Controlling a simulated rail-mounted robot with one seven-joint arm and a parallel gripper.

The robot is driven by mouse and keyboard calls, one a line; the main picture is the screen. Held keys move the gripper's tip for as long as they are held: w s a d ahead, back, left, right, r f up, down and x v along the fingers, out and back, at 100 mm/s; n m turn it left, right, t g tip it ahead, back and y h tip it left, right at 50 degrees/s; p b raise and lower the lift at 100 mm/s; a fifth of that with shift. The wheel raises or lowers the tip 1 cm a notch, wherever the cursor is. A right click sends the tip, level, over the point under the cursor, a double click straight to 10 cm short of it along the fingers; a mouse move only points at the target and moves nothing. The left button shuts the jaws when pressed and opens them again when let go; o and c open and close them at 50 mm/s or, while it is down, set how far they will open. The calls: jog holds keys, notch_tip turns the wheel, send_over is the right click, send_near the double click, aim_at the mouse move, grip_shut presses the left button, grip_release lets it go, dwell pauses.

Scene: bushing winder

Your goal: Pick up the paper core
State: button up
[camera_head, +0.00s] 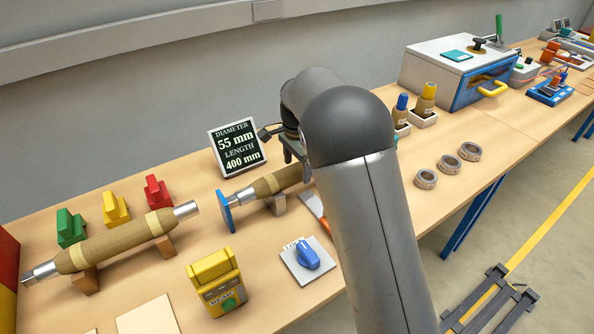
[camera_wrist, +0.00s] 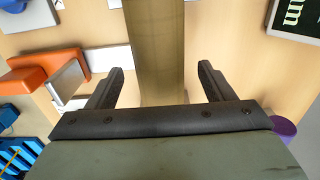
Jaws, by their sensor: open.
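A brown paper-wrapped core (camera_head: 272,184) with a metal shaft end and a blue disc lies on a wooden support, partly behind my arm. In the wrist view a brown cylindrical body (camera_wrist: 155,45) runs between the two fingers of my gripper (camera_wrist: 158,82). The fingers are apart, one on each side of it, with gaps showing; I cannot tell how deep they reach. A second, longer brown core (camera_head: 122,243) with metal ends lies on wooden blocks at the left. My gripper is mostly hidden by my arm in the head view.
A sign (camera_head: 237,147) reading 55 mm diameter and 400 mm length stands behind the nearer core. A yellow device (camera_head: 217,284) and a blue knob on a plate (camera_head: 307,258) are in front. Several rings (camera_head: 448,164) and a white box (camera_head: 455,68) are to the right.

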jog(key=shift+f, duration=1.3)
jog(key=shift+r, duration=0.15)
grip_shut()
jog(key=shift+r, duration=0.15)
